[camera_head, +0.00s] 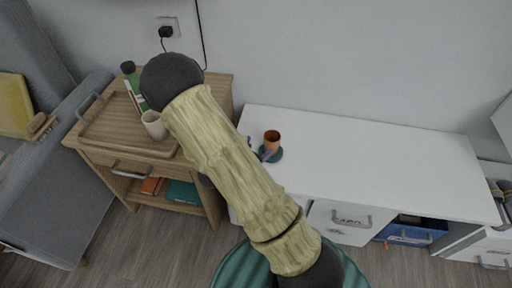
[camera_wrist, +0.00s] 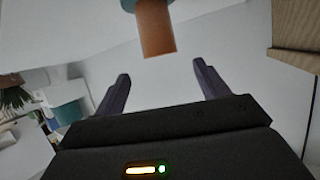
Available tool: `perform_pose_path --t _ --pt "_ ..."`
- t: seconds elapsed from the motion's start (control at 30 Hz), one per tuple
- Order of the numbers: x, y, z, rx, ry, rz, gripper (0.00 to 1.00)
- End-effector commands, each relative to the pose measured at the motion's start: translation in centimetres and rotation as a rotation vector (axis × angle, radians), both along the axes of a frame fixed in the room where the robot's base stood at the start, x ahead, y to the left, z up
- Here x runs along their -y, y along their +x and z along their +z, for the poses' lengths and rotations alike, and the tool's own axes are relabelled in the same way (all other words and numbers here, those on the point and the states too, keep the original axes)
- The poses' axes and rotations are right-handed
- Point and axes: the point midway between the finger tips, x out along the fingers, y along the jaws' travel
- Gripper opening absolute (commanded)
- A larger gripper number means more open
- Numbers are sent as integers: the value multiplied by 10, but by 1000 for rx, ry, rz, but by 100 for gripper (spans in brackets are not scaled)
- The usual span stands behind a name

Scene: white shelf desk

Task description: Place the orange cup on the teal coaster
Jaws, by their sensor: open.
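The orange cup (camera_head: 272,138) stands upright on the teal coaster (camera_head: 277,158) near the left end of the white desk. In the wrist view, which looks upside down, the cup (camera_wrist: 154,28) meets the coaster (camera_wrist: 129,4) at the top edge. My gripper (camera_wrist: 161,72) is open and empty, its two dark purple fingers spread. The cup lies just beyond the fingertips, roughly in line with the gap, and looks clear of them. In the head view, my gripper (camera_head: 265,153) shows only in part beside the cup; my arm hides the rest.
The white desk top (camera_head: 380,170) is clear to the right of the cup. A wooden cabinet (camera_head: 218,88) stands at the left with a tray, a pale mug (camera_head: 153,125) and a green bottle (camera_head: 129,70) on it. The wall (camera_head: 350,60) rises behind the desk.

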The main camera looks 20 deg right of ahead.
Motion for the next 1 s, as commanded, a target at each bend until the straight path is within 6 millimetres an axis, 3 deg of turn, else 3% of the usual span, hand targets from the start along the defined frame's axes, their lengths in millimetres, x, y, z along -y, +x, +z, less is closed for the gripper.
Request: perform_pose_path --t 0.23,0.47,0.57,0.7,0.9,1.0 --pt "-16 13 4 -50 175 102 73" --pt "-62 15 31 -212 466 393 73" --pt "-80 1 50 -308 541 534 73" --pt "-93 -33 77 -466 584 719 73" --pt "-85 -98 108 -725 537 907 73" --pt "-77 -120 116 -814 505 943 73"
